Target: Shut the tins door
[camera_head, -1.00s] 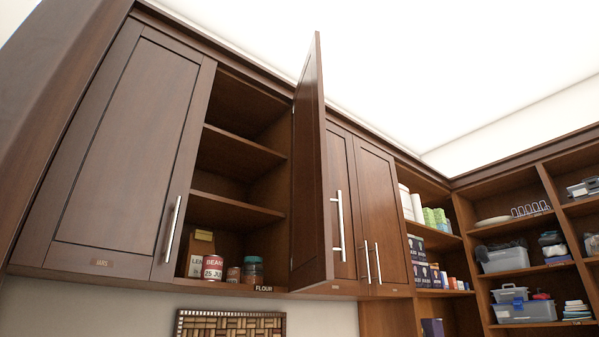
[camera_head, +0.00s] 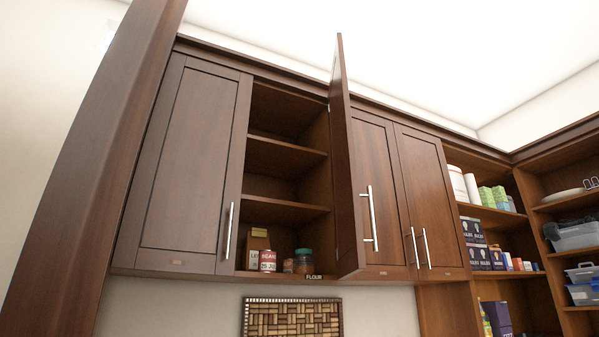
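One wall-cabinet door (camera_head: 343,160) stands open, swung out towards me so that I see it nearly edge-on. Its bar handle (camera_head: 371,216) sticks out on its right side, near the free edge. To its left is the open compartment (camera_head: 285,157), with bare upper shelves and several tins and jars (camera_head: 267,261) at the bottom. A label reading "FLOUR" (camera_head: 314,277) sits on the compartment's bottom edge. I cannot read a "tins" label on any door. My gripper is not in view.
A shut door (camera_head: 185,165) is left of the opening, and shut doors (camera_head: 424,190) are to the right. Open shelves (camera_head: 520,274) with boxes and rolls stand further right. A dark wooden upright (camera_head: 108,150) rises at left.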

